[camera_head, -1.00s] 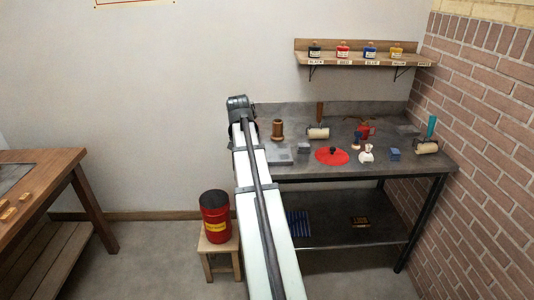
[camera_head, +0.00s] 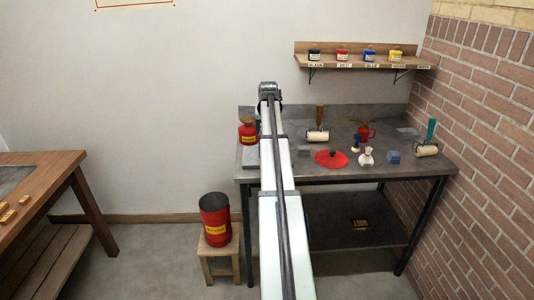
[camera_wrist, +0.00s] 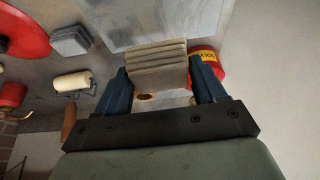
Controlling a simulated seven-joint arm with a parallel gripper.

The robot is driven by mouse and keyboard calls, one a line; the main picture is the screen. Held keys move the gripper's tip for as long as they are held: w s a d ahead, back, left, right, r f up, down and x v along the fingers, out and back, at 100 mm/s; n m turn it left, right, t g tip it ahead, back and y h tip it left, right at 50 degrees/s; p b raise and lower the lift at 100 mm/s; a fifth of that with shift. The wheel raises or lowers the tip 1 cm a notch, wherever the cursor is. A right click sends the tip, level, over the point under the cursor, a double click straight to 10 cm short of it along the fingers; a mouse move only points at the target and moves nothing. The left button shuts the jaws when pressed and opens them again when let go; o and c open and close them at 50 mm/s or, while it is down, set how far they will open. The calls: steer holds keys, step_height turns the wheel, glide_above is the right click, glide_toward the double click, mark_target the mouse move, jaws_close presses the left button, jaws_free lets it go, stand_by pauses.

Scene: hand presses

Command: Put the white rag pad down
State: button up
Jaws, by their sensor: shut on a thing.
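The white rag pad (camera_wrist: 157,56) shows in the wrist view as a stack of pale folded layers, with a small brown patch near its lower edge. My gripper (camera_wrist: 157,70) is shut on it, one blue finger on each side. The pad is over the grey workbench top, beside a light grey slab (camera_wrist: 165,22); I cannot tell whether it touches the bench. In the head view my arm hides the pad and the fingers.
A red labelled can (camera_head: 248,132) stands close to the gripper; it also shows in the wrist view (camera_wrist: 206,62). Ink jars (camera_head: 342,56) stand on the shelf above.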

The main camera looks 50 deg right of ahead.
steer(key=shift+f, duration=4.75)
steer(key=shift+f, duration=0.1)
steer(key=o, duration=0.9)
steer(key=shift+o, duration=0.2)
steer(key=v, duration=1.2)
